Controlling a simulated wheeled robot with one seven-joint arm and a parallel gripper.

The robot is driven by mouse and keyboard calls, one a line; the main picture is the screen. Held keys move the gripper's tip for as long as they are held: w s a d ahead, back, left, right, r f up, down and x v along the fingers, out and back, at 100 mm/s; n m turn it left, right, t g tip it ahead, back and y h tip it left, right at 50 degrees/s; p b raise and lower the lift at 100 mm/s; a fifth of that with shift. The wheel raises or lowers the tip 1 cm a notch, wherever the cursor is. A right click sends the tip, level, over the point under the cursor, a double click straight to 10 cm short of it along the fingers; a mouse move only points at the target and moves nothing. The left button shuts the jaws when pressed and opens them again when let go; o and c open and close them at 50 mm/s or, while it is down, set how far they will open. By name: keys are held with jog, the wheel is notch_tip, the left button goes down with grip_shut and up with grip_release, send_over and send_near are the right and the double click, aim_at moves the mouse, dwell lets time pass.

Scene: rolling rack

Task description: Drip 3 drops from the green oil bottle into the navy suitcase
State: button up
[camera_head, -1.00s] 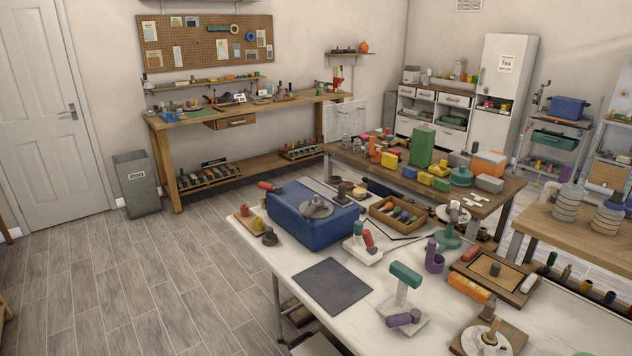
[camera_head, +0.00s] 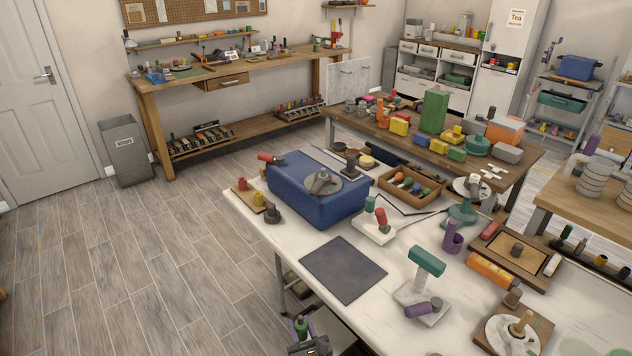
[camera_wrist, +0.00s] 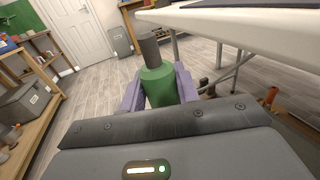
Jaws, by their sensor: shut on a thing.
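My gripper (camera_head: 303,336) shows at the bottom edge of the head view, low beside the near side of the white table. It is shut on a green bottle (camera_wrist: 158,87) with a dark grey cap, clear in the wrist view between two purple fingers (camera_wrist: 160,90). In the head view only a small green part of the bottle (camera_head: 301,327) shows. A large blue case (camera_head: 300,203) stands on the white table with a grey round fitting on top. A smaller blue case (camera_head: 577,67) sits on the rack at the back right. I cannot tell which is the navy suitcase.
The white table (camera_head: 375,310) holds a dark flat mat (camera_head: 343,270), a green-topped stand (camera_head: 426,262), a wooden tray (camera_head: 412,200) and several small items. In the wrist view its edge (camera_wrist: 235,17) is above and right of the bottle. The floor (camera_head: 130,280) at left is clear.

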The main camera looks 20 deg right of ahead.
jog(key=shift+w, duration=0.25)
jog(key=shift+r, duration=0.1)
